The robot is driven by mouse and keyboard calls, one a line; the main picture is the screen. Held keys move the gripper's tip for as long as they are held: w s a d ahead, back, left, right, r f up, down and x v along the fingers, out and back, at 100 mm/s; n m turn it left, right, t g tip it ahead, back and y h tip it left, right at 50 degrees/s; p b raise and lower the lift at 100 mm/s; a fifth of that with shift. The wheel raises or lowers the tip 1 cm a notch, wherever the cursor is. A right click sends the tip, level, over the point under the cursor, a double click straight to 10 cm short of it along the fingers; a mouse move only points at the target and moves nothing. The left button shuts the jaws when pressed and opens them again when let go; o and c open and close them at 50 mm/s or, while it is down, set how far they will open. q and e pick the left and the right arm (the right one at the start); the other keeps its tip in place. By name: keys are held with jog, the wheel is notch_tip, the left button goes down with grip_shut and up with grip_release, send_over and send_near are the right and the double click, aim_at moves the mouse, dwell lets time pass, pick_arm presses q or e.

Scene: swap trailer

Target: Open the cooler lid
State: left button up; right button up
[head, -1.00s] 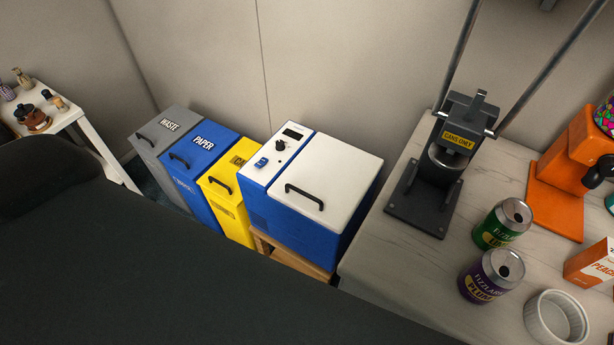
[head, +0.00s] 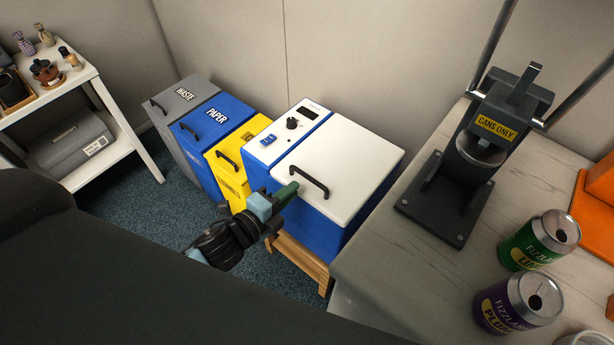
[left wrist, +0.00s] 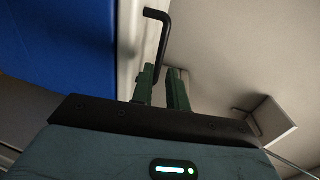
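The cooler is a blue box (head: 308,228) with a white lid (head: 350,165) that lies shut, seen in the head view. A black bar handle (head: 303,178) sits on the lid's front edge; it also shows in the left wrist view (left wrist: 158,32). My left gripper (head: 288,192) is at the cooler's front, close to the handle's left end. Contact with the handle cannot be told. My right gripper is not in view.
A yellow bin (head: 228,160), blue paper bin (head: 210,130) and grey waste bin (head: 178,100) stand left of the cooler. On the right, a counter (head: 400,262) bears a can crusher (head: 475,150) and cans (head: 540,240). Carpet is clear in front of the bins.

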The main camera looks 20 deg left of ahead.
aim_at(309, 178)
pick_arm(q)
jog(key=x, duration=0.7)
jog(key=shift+w, duration=0.2)
grip_shut()
